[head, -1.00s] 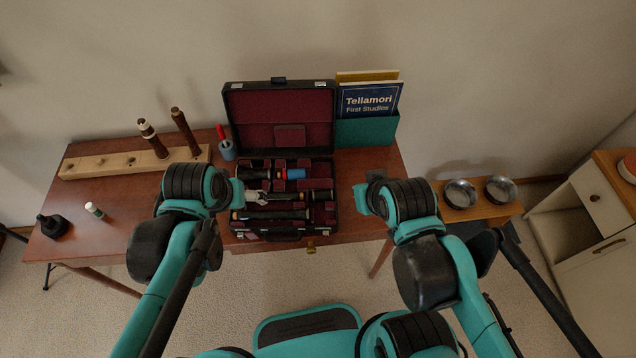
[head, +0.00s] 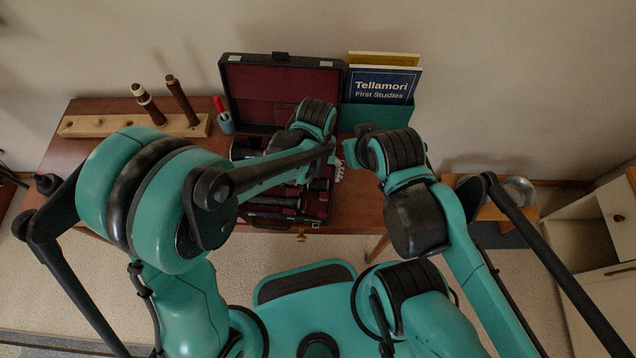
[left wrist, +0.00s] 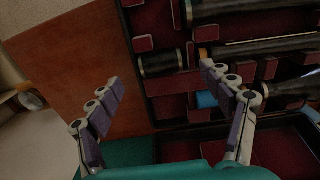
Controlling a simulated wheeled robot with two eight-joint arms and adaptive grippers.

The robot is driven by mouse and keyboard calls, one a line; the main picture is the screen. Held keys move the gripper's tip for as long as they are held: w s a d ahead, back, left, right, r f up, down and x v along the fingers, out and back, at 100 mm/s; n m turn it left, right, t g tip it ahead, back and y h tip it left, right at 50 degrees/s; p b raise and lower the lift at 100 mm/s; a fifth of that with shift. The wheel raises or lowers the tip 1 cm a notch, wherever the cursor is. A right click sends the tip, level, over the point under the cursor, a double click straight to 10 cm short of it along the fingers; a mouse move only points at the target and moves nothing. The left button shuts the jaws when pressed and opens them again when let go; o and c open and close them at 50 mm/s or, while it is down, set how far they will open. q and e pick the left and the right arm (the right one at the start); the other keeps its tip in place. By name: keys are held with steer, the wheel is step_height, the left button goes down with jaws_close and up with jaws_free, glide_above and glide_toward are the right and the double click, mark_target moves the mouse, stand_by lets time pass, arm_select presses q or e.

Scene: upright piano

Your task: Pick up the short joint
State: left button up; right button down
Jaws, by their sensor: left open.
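The open instrument case (head: 325,215) has a dark red lining and stands on the wooden table. In the left wrist view a short black joint with a metal ring (left wrist: 162,63) lies in a compartment near the case edge. My left gripper (left wrist: 158,75) is open and empty. In that view its fingertips straddle the short joint's position, apart from it; the height gap is unclear. In the head view the left gripper (head: 340,168) shows at the case's right edge, and my left arm covers much of the case. My right gripper (head: 350,152) is mostly hidden behind its arm.
Longer black joints (left wrist: 245,50) and a blue item (left wrist: 206,99) lie in other compartments. A teal holder with books (head: 384,85) stands behind right. A wooden peg stand (head: 95,126) is at the left. Bare table (left wrist: 75,75) lies beside the case.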

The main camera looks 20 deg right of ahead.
mark_target(318, 181)
arm_select(q)
steer(key=f, duration=0.1)
steer(key=f+b, duration=0.1)
steer(key=f, duration=0.1)
steer(key=f+b, duration=0.1)
steer(key=f, duration=0.1)
steer(key=shift+w+d, duration=0.1)
steer(key=shift+w, duration=0.25)
steer(key=shift+r, duration=0.15)
steer(key=shift+c, duration=0.9)
steer(key=c, duration=1.1)
steer(key=shift+o, duration=0.2)
steer(key=shift+r, duration=0.15)
